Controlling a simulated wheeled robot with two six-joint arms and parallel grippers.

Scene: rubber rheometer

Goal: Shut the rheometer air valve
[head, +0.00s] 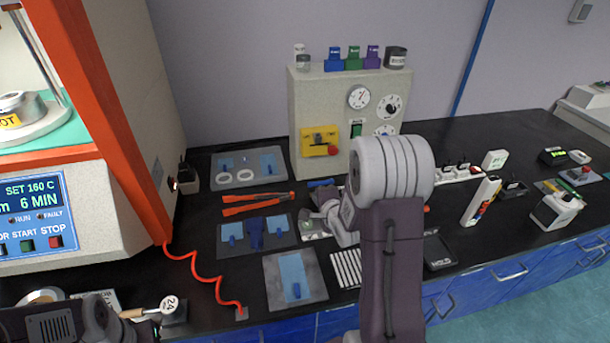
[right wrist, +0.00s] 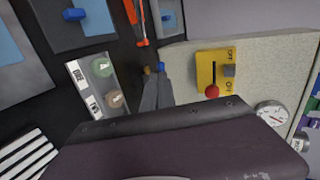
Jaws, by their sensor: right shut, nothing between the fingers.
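The air valve is a yellow plate (head: 311,137) with a red-knobbed lever on the front of a beige cabinet (head: 299,101). The red knob (head: 333,150) sits at the plate's lower right. The right wrist view also shows the yellow plate (right wrist: 206,64) and red knob (right wrist: 212,91), the lever lying toward the end whose small label seems to read ON. My right gripper (head: 316,208) is shut and empty, low over the bench in front of the cabinet and apart from the valve. Its grey fingers (right wrist: 154,88) show in the right wrist view.
Orange-handled pliers (head: 258,202) and trays with blue pieces (head: 257,233) lie left of my right gripper. The press (head: 120,150) stands at the left with a red coiled cord (head: 203,281). Bottles and small instruments (head: 481,200) fill the right side.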

